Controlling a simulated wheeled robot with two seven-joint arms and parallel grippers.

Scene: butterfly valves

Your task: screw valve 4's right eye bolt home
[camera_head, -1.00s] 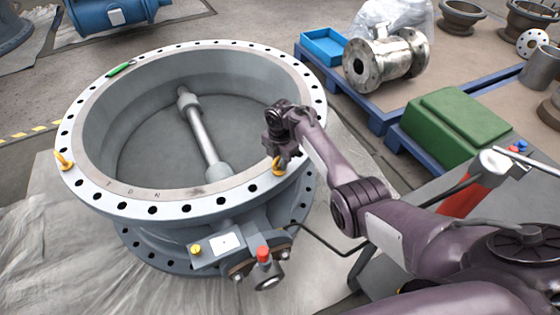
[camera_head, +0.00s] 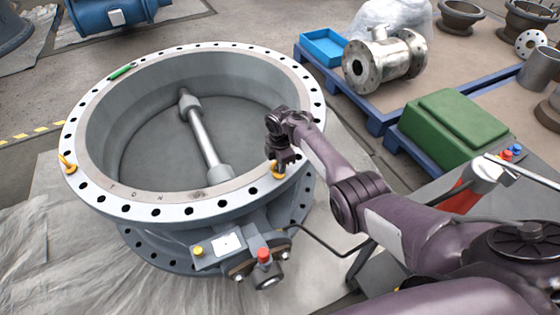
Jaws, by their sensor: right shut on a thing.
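Valve 4 (camera_head: 245,208) is a large grey butterfly valve lying flat, its drilled flange facing up. Its right eye bolt (camera_head: 278,172) is yellow and stands at the right front of the flange. My right gripper (camera_head: 279,160) points down over it and is shut on its upper part, so the ring is partly hidden. Whether the bolt's shoulder touches the flange I cannot tell. The left eye bolt (camera_head: 67,163) is yellow and stands at the flange's left edge. My left gripper is not in view.
A green marker-like object (camera_head: 121,71) lies on the flange's far left. An actuator with a red cap (camera_head: 263,254) juts out at the front. A blue pallet (camera_head: 352,90) with a flanged fitting (camera_head: 384,60) and a green case (camera_head: 455,128) stand to the right.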

